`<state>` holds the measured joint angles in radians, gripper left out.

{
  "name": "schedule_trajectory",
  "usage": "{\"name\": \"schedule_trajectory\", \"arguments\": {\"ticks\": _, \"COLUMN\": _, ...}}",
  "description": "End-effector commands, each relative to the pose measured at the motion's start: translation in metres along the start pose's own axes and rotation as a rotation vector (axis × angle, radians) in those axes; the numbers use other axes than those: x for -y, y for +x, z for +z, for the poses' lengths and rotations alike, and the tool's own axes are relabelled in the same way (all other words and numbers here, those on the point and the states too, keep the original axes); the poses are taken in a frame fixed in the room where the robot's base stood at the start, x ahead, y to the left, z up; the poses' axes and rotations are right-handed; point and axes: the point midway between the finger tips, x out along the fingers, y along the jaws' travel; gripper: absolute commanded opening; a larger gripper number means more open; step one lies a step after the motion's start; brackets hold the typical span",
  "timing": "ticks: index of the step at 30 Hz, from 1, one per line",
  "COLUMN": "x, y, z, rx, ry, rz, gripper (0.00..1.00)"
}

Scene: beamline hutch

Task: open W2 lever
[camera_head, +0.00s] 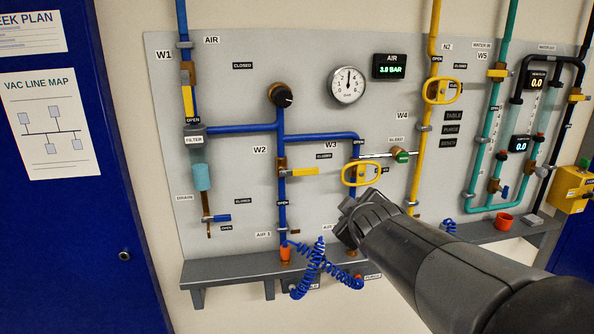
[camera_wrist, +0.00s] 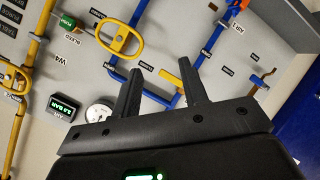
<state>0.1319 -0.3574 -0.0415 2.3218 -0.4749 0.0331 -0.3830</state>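The W2 lever (camera_head: 303,171) is a short yellow bar on a brass valve in a vertical blue pipe. It points right, across the pipe, toward a CLOSED label; an OPEN label sits lower on the pipe. My gripper (camera_head: 348,212) is at the panel's lower right of the lever, apart from it in the head view. In the wrist view my gripper (camera_wrist: 160,68) has its two fingers spread with nothing held between them. There the yellow lever (camera_wrist: 171,77) shows beside the right finger, which hides part of it. I cannot tell the depth gap.
A yellow oval handle (camera_head: 362,174) at W3 sits close above my gripper. A green-ended bleed valve (camera_head: 402,156) is to its right. Coiled blue hoses (camera_head: 318,268) hang below, by a grey shelf (camera_head: 228,273). The W1 lever (camera_head: 188,103) is upper left.

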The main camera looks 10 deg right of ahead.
Motion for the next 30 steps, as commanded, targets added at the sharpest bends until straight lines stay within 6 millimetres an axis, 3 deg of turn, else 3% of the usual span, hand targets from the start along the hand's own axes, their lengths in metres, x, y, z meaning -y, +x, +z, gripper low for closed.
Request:
{"name": "schedule_trajectory", "arguments": {"ticks": 1, "x": -0.009, "y": 0.017, "z": -0.006, "rx": -0.045, "ry": -0.075, "rz": 0.023, "gripper": 0.40}}
{"name": "schedule_trajectory", "arguments": {"ticks": 6, "x": -0.030, "y": 0.061, "z": -0.034, "rx": -0.249, "ry": -0.358, "rz": 0.101, "gripper": 0.40}}
{"name": "schedule_trajectory", "arguments": {"ticks": 12, "x": -0.029, "y": 0.098, "z": -0.055, "rx": -0.494, "ry": -0.641, "rz": 0.158, "gripper": 0.40}}
{"name": "schedule_trajectory", "arguments": {"ticks": 19, "x": -0.019, "y": 0.111, "z": -0.061, "rx": -0.669, "ry": -0.796, "rz": 0.187, "gripper": 0.40}}
{"name": "schedule_trajectory", "arguments": {"ticks": 25, "x": -0.015, "y": 0.120, "z": -0.070, "rx": -0.698, "ry": -0.818, "rz": 0.190, "gripper": 0.40}}
{"name": "schedule_trajectory", "arguments": {"ticks": 30, "x": -0.012, "y": 0.143, "z": -0.089, "rx": -0.697, "ry": -0.816, "rz": 0.190, "gripper": 0.40}}
